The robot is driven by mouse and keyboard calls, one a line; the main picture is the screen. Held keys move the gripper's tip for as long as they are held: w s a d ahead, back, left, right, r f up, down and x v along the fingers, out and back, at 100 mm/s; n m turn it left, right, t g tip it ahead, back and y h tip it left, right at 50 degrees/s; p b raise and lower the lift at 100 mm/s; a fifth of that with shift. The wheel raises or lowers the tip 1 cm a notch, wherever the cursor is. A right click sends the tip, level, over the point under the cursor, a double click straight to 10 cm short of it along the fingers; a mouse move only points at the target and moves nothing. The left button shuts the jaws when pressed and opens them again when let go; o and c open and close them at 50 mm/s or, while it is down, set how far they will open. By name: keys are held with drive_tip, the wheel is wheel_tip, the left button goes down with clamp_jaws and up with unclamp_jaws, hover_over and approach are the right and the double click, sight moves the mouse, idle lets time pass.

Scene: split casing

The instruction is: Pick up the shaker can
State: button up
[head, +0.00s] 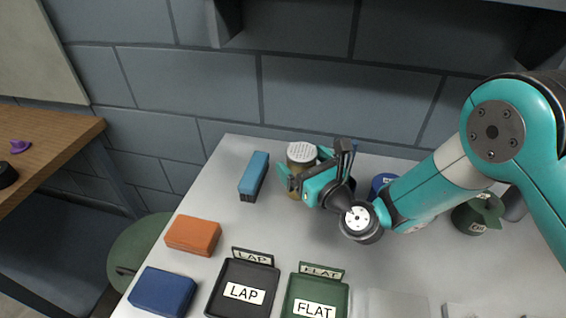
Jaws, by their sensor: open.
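The shaker can (301,154) stands upright towards the back of the pale table, with a light perforated lid and a brownish body. Its lower body is partly hidden by my gripper. My gripper (290,179) is open and low at the can, with a teal finger showing at the can's left side and the teal gripper body at its right. It looks as if the can is between the fingers, but I cannot tell whether they touch it.
A blue block (254,174) lies left of the can. An orange block (193,235), a dark blue block (163,291), a black LAP tray (268,281) and a green FLAT tray (343,292) are in front. A green container (477,214) stands right. A brick wall is behind.

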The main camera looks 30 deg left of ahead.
drive_tip(key=shift+w+a, duration=0.25)
drive_tip(key=shift+a, duration=0.2)
drive_tip(key=c, duration=1.2)
drive_tip(key=shift+r, duration=0.1)
wheel_tip(320, 180, up, 20)
drive_tip(key=p, duration=0.3)
drive_tip(key=shift+p, duration=0.35)
